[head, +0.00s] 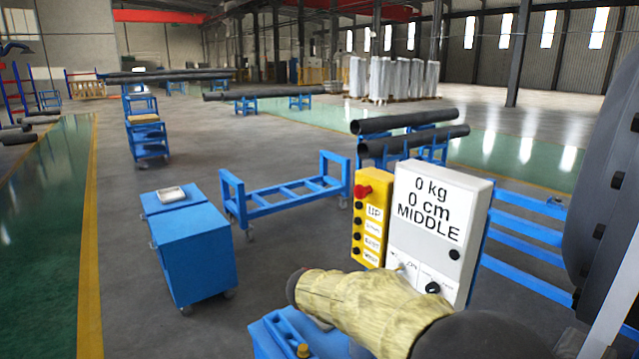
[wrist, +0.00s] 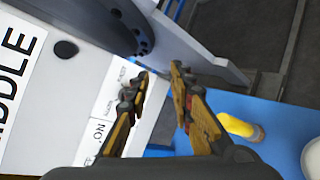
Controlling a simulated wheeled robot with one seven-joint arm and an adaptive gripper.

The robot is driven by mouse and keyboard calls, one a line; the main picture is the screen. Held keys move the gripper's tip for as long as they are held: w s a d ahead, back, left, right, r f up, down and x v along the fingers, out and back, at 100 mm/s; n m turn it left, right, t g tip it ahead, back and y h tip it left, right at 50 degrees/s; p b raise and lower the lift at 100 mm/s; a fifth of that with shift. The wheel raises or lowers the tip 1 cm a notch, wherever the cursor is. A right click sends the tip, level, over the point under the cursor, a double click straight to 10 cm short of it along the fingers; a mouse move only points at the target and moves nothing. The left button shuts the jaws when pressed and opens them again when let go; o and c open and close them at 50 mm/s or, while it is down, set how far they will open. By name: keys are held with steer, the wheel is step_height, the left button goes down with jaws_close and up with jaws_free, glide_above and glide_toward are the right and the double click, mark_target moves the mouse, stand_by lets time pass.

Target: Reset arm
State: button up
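My gripper (wrist: 160,74) shows in the wrist view with its two yellow-and-dark fingers apart and nothing between them. It is in front of a white control box (wrist: 40,95) with printed labels and a dark knob; whether it touches the box I cannot tell. In the head view my arm (head: 370,305), in a yellowish cover, reaches across the lower middle, below the control box (head: 477,205). The box reads "0 kg 0 cm MIDDLE". The gripper's fingers cannot be made out in the head view.
A yellow button panel (head: 371,250) with a red knob stands left of the box. A blue cabinet (head: 200,255) and an empty blue frame (head: 290,197) stand farther left. Dark pipes (head: 405,121) lie on blue stands behind. A large dark round part (head: 605,190) fills the right edge.

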steer(key=s+d+m+y, duration=0.35)
steer(key=s+y, duration=0.45)
steer(key=s, duration=0.8)
steer(key=s+a+f+m+t+y, duration=0.1)
steer(key=s+a+m+t+y, duration=0.3)
steer(key=s, duration=0.6)
steer(key=a+m+y, duration=0.1)
steer(key=a+y, duration=0.1)
steer(key=a, duration=0.1)
steer(key=shift+s+a+f+p, duration=0.15)
steer(key=shift+s+p, duration=0.15)
steer(key=shift+s, duration=0.05)
steer(key=shift+o, duration=0.2)
